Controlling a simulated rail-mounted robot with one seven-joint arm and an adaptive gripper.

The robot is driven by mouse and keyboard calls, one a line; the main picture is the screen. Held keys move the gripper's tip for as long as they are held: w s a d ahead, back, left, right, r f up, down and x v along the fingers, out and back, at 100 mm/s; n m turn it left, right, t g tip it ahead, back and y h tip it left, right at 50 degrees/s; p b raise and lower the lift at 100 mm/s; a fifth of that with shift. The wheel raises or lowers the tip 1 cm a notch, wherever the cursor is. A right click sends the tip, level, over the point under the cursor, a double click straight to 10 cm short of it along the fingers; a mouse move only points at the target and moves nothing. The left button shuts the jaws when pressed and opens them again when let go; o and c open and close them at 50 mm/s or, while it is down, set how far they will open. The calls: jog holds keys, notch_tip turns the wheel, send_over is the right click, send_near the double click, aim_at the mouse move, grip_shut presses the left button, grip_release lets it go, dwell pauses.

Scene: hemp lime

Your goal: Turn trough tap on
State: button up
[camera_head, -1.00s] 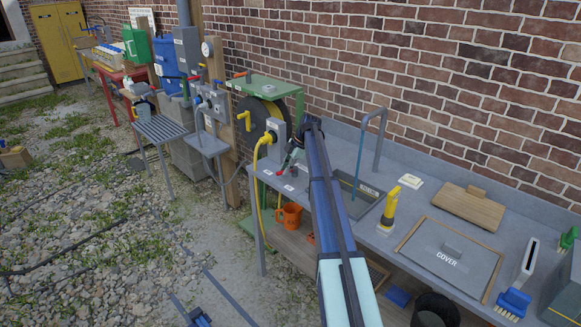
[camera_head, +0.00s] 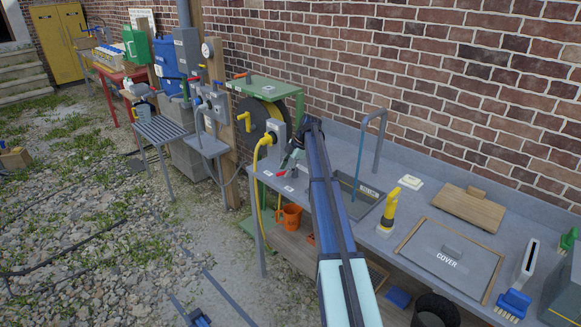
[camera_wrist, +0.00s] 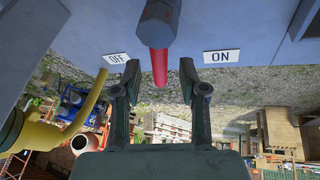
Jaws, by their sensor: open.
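The tap shows in the wrist view as a dark hexagonal body (camera_wrist: 158,24) with a red lever (camera_wrist: 159,66) sticking out from it. An OFF label (camera_wrist: 117,58) is left of the lever and an ON label (camera_wrist: 221,56) is right of it. The lever points between them, touching neither label. My gripper (camera_wrist: 160,72) is open, with one finger on each side of the lever. In the head view my gripper (camera_head: 291,158) is at the bench's left end, partly hidden by my arm. The trough (camera_head: 366,207) is sunk in the bench beside my arm.
A grey pipe arch (camera_head: 379,140) rises behind the trough. A yellow-black bottle (camera_head: 389,208) and a cover (camera_head: 447,254) occupy the bench to the right.

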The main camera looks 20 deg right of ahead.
jog(key=p+v, duration=0.2)
jog(key=v, duration=0.6)
jog(key=shift+r, duration=0.4)
jog(key=shift+d, duration=0.15)
dwell(0.3)
